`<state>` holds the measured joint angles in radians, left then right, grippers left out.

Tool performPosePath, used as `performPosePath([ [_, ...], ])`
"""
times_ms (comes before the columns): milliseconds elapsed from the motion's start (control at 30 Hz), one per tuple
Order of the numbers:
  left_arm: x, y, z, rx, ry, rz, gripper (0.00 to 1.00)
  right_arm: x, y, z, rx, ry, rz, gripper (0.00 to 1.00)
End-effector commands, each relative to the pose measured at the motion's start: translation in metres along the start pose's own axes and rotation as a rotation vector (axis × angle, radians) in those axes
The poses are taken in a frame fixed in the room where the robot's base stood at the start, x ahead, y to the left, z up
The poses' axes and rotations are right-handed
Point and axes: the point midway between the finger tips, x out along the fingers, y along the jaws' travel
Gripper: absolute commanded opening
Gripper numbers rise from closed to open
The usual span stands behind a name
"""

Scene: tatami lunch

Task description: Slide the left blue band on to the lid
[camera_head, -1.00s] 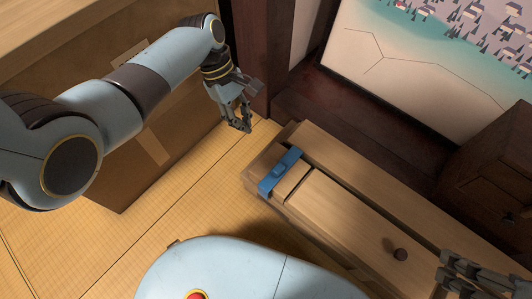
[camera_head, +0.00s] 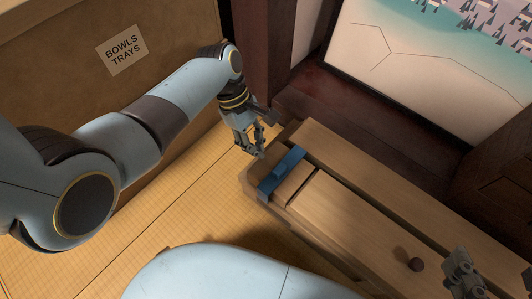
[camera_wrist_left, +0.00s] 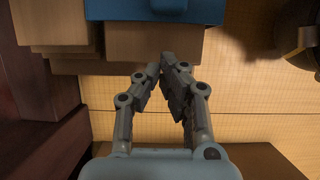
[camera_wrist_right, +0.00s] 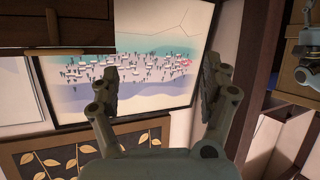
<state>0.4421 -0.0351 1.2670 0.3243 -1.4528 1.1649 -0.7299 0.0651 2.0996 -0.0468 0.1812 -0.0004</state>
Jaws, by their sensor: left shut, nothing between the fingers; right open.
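The left blue band (camera_head: 282,172) lies across the left end of the wooden box (camera_head: 262,163), beside the near end of the lid (camera_head: 350,219). The lid is a long light-wood board with a dark round knob (camera_head: 416,264). My left gripper (camera_head: 259,153) is shut and empty at the box's left end, just left of the band. In the left wrist view its fingertips (camera_wrist_left: 163,64) point at the box end, with the blue band (camera_wrist_left: 150,9) beyond them. Whether they touch the wood is unclear. My right gripper (camera_head: 463,272) is open and empty near the knob end.
A large brown carton (camera_head: 170,30) labelled "BOWLS TRAYS" stands at the back left. A framed picture (camera_head: 420,60) leans behind the box. A dark wooden cabinet (camera_head: 505,170) stands at the right. Tatami (camera_head: 150,225) is clear left of the box.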

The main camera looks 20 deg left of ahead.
Motion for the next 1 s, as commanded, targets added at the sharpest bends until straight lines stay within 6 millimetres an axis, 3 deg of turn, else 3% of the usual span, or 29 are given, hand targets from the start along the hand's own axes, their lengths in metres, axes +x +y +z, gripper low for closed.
performPosePath([
  [300,0.009,-0.001,0.019,0.000,-0.002,-0.001,0.00,0.020,0.002,-0.064,-0.024,0.235,0.000,0.81],
  [500,0.011,-0.001,0.026,-0.001,-0.001,-0.001,0.00,0.024,0.002,-0.092,-0.033,0.341,-0.001,0.81],
  [700,0.011,-0.001,0.029,-0.001,0.000,0.000,0.00,0.024,0.002,-0.104,-0.037,0.381,-0.001,0.81],
  [1000,0.011,0.000,0.029,-0.001,0.000,0.000,0.00,0.024,0.002,-0.105,-0.037,0.384,-0.001,0.81],
])
